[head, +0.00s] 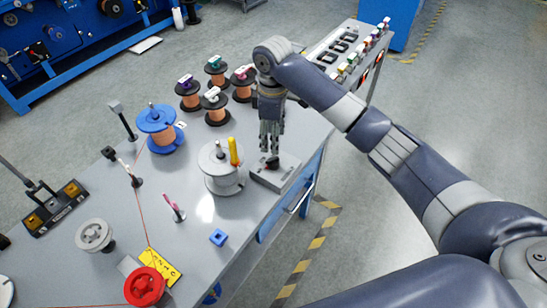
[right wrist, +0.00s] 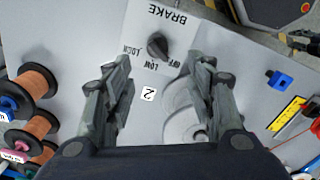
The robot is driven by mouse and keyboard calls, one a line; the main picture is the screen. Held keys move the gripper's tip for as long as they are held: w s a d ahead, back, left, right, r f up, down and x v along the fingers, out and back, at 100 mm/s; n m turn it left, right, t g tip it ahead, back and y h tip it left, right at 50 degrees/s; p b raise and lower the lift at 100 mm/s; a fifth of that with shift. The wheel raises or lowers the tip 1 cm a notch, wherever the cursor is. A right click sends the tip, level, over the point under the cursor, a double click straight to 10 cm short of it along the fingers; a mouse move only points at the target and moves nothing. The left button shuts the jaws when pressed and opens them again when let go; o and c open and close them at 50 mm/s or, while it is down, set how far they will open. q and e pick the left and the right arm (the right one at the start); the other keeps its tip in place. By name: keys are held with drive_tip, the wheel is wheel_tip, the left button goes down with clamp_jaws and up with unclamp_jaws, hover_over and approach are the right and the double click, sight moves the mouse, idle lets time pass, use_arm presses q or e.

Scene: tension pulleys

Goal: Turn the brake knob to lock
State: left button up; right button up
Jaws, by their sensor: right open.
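The brake box (head: 274,174) is a light grey block at the table's right edge, under my right gripper. Its black brake knob (right wrist: 158,46) shows in the right wrist view, with LOCK, LOW and OFF printed around it. The knob's pointer seems to face the OFF side, but its exact setting is hard to read. In the head view the knob (head: 272,162) is just below the fingertips. My right gripper (right wrist: 162,66) is open, pointing down, with its fingers either side of the knob's line and nothing held. My left gripper is not in view.
A grey spool (head: 222,172) with a yellow-orange post stands close left of the box. Several copper spools (head: 216,108) stand behind. A blue spool (head: 158,126), small blue block (head: 219,237) and red spool (head: 145,286) are further left or nearer.

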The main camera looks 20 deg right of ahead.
sight(273, 158)
wheel_tip(273, 158, down, 10)
drive_tip(key=shift+w+d+f+p, duration=0.15)
drive_tip(key=shift+p, duration=0.35)
drive_tip(key=c, duration=1.1)
